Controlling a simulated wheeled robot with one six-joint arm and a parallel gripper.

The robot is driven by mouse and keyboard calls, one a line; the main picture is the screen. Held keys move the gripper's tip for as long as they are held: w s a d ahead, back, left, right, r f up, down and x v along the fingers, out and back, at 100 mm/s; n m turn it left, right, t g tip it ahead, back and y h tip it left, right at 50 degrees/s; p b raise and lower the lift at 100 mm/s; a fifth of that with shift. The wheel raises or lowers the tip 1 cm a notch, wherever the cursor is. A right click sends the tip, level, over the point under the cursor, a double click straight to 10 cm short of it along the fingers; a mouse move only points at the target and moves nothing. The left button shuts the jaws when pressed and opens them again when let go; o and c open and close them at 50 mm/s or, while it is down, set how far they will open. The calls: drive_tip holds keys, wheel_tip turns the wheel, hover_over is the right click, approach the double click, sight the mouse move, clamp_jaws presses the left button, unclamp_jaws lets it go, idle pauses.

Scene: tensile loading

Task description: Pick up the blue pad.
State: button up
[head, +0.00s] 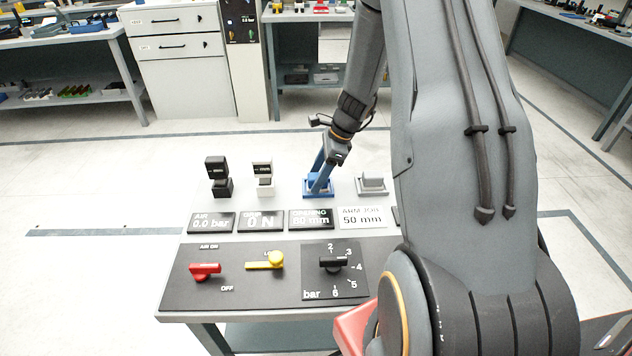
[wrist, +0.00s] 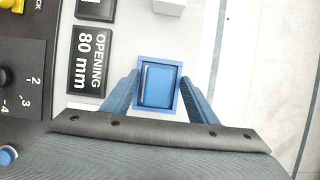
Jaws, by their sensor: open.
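In the head view the blue pad (head: 324,180) is partly covered by my gripper. My gripper (wrist: 160,80) is open, with one blue finger on each side of the blue holder. In the head view my gripper (head: 315,188) reaches down to the pad from above. I cannot tell whether the fingers touch the pad or its holder.
Display plates (head: 311,220) and a control panel with a red lever (head: 205,270) lie in front.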

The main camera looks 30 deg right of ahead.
drive_tip(key=c, duration=1)
wheel_tip(320, 180, up, 10)
drive_tip(key=shift+b, duration=0.75)
